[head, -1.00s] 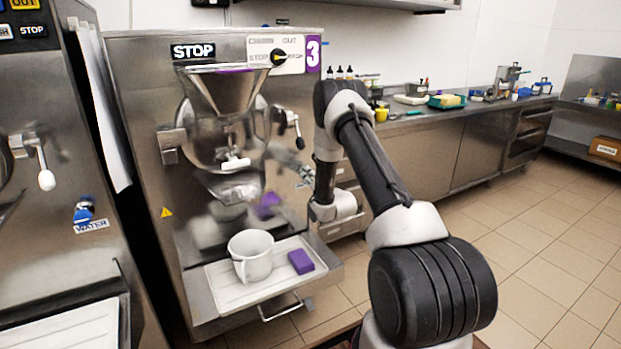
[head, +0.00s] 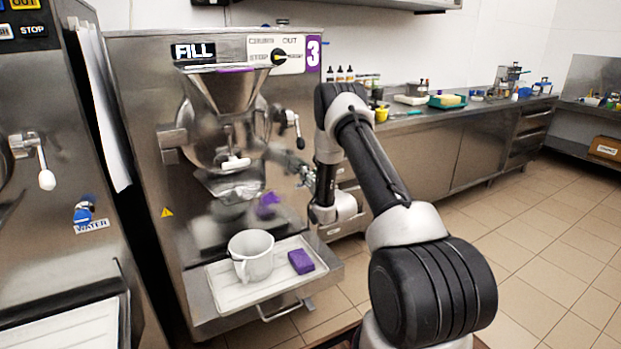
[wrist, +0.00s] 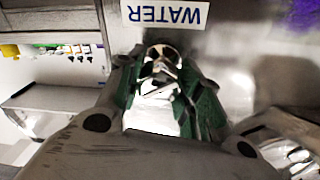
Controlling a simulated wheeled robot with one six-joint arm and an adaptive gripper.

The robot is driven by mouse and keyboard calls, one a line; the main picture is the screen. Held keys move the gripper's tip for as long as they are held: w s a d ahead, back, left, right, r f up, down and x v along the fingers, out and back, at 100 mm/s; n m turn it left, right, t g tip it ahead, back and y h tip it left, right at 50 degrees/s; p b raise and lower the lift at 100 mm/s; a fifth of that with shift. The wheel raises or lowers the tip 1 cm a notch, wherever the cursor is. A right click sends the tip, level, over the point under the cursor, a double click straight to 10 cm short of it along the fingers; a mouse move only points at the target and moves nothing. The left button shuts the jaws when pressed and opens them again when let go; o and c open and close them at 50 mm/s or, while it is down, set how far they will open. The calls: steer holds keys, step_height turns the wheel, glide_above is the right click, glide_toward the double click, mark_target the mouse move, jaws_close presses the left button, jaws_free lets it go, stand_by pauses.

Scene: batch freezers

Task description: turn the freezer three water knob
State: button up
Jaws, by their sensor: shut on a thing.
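Freezer three (head: 140,110) is the steel machine with the purple "3" label, and its display (head: 194,50) reads FILL. In the wrist view, the water knob (wrist: 163,56) is a shiny metal piece beside the upside-down WATER label (wrist: 165,13). My gripper (wrist: 160,85) has its green-padded fingers on both sides of this knob and is shut on it. In the head view, my gripper (head: 304,172) is at the right side of freezer three, partly hidden by my arm; the knob cannot be made out there.
A white pitcher (head: 251,257) and a purple sponge (head: 301,261) are on the tray (head: 225,292) of freezer three. Another freezer with a blue water knob (head: 83,212) stands at left. A counter (head: 430,160) with several items runs behind my arm. The tiled floor at right is clear.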

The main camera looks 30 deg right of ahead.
steer(key=n, duration=0.6)
steer(key=shift+n, duration=0.3)
stand_by(0.4)
steer(key=o, duration=1)
steer(key=shift+o, duration=0.2)
steer(key=s, duration=1.2)
steer(key=shift+f, duration=0.35)
